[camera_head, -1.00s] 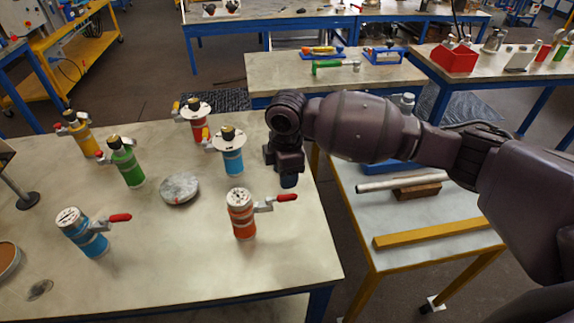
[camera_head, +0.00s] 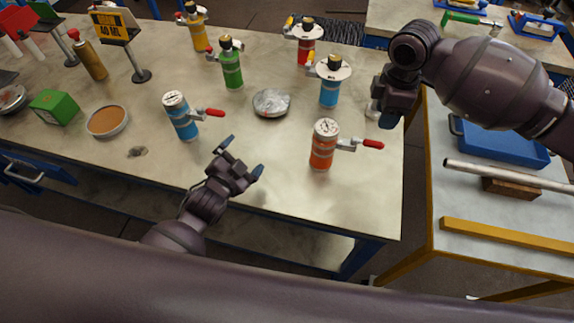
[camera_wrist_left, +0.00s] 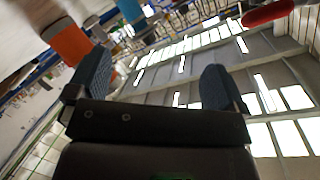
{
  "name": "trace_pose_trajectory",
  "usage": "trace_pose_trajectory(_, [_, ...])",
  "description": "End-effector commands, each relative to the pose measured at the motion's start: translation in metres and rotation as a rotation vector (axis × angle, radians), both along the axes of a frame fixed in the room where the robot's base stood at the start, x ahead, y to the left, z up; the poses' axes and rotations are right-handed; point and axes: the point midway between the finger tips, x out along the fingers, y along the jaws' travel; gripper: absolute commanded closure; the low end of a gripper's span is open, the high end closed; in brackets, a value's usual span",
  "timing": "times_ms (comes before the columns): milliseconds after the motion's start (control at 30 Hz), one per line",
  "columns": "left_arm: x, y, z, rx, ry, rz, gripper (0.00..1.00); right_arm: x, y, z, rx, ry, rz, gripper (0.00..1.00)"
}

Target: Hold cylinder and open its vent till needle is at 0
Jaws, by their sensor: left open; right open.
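An orange cylinder (camera_head: 322,152) with a round gauge (camera_head: 326,127) on top and a red-handled vent lever (camera_head: 372,144) stands upright at the right front of the table. A similar blue cylinder (camera_head: 183,122) with a red lever (camera_head: 208,112) stands to the left. The needles are too small to read. My left gripper (camera_head: 243,157) is open and empty, between the two cylinders near the front edge. Its blue fingers (camera_wrist_left: 155,88) show in the left wrist view, with an orange shape (camera_wrist_left: 68,40) beyond. My right gripper (camera_head: 388,112) is open, at the table's right edge, touching neither cylinder.
Flanged cylinders in yellow (camera_head: 193,30), green (camera_head: 231,70), red (camera_head: 305,48) and light blue (camera_head: 329,92) stand behind. A grey disc (camera_head: 271,103) lies mid-table. A brown-filled dish (camera_head: 107,121) and green block (camera_head: 54,107) sit left.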

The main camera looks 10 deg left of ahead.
Motion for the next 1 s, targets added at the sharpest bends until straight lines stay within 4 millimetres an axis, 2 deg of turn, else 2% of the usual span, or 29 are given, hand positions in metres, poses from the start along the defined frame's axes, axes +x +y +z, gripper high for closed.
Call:
trace_pose_trajectory(33, [0.008, -0.008, 0.003, 0.098, -0.048, -0.045, 0.02, 0.0, 0.0, 0.0, 0.0, 0.0, 0.0, 0.57])
trace_pose_trajectory(200, [0.024, -0.033, 0.009, 0.443, -0.22, -0.183, 0.02, 0.0, 0.0, 0.0, 0.0, 0.0, 0.0, 0.57])
trace_pose_trajectory(433, [0.032, -0.061, 0.008, 0.88, -0.449, -0.333, 0.02, 0.0, 0.0, 0.0, 0.0, 0.0, 0.0, 0.57])
trace_pose_trajectory(700, [0.024, -0.087, -0.005, 1.356, -0.717, -0.468, 0.02, 0.0, 0.0, 0.0, 0.0, 0.0, 0.0, 0.57])
trace_pose_trajectory(1000, [0.007, -0.104, -0.021, 1.821, -1.016, -0.542, 0.02, 0.0, 0.0, 0.0, 0.0, 0.0, 0.0, 0.57])
